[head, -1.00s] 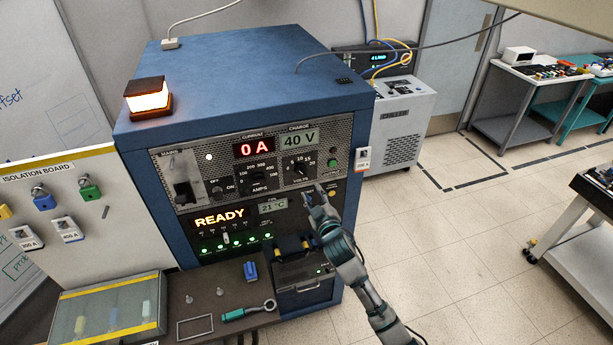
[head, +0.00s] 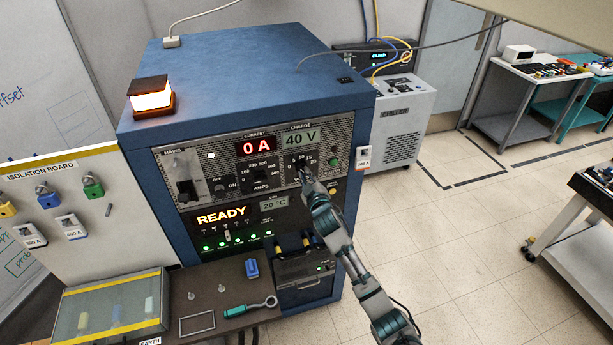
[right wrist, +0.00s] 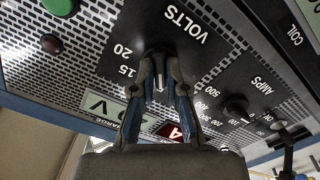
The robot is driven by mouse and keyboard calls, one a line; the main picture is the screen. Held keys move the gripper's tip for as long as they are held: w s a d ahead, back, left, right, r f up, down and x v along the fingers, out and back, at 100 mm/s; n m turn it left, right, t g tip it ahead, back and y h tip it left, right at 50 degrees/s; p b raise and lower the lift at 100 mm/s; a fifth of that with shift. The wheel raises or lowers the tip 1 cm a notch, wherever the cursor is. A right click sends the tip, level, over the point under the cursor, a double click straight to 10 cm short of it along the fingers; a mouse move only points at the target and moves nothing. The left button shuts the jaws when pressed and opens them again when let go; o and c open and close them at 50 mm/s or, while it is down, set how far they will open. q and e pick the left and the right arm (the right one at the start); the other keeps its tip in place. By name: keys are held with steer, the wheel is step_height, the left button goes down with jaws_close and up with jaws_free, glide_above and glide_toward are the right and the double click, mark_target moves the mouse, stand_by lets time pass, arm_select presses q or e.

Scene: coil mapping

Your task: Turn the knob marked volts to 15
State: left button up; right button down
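The volts knob (right wrist: 159,72) is a dark knob with a pale line, in the right wrist view. Its line runs up and down in that view; the marks 15 and 20 show to its left, the lower marks are hidden. In the head view the knob (head: 302,167) is partly covered by my right gripper (head: 307,179). In the right wrist view my right gripper (right wrist: 159,82) has one finger on each side of the knob, apparently with narrow gaps. Contact is not clear. The charge display (head: 300,140) reads 40 V. My left gripper is not in view.
The amps knob (head: 261,178) sits left of the volts knob on the same panel. A green button (head: 334,162) and a hanging tag (head: 364,157) are to the right. A bench (head: 235,293) with small tools stands below the cabinet.

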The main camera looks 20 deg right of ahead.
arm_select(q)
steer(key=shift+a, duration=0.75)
arm_select(e)
steer(key=shift+m, duration=0.7)
steer(key=m, duration=0.3)
steer(key=shift+a+p, duration=0.1)
steer(key=shift+p, duration=0.3)
steer(key=m+p, duration=0.1)
steer(key=m, duration=0.4)
steer(key=shift+m, duration=0.3)
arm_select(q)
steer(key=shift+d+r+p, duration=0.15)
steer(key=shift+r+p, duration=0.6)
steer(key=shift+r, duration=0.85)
arm_select(e)
steer(key=shift+m, duration=2)
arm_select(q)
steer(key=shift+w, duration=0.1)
